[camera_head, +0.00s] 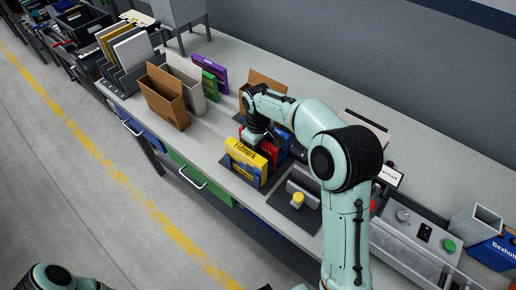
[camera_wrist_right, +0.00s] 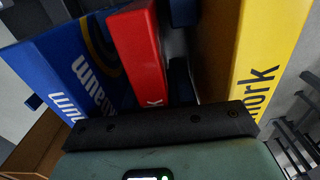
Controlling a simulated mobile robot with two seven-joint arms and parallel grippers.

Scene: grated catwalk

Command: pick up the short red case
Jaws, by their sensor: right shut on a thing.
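The short red case (camera_head: 273,148) stands on the bench between a yellow case (camera_head: 246,159) and a blue case (camera_head: 285,141). In the right wrist view the red case (camera_wrist_right: 138,55) is in the middle, the blue case (camera_wrist_right: 75,65) at left and the yellow case (camera_wrist_right: 270,50) at right. My right gripper (camera_head: 255,138) reaches down from above among the cases and is shut on the red case; its fingertips are mostly hidden. Part of my left arm shows at the bottom left of the head view, but its gripper does not.
An open brown box (camera_head: 165,100), a grey file holder (camera_head: 187,80), and green (camera_head: 210,86) and purple (camera_head: 211,68) cases stand farther left. A control panel (camera_head: 420,232) is at right.

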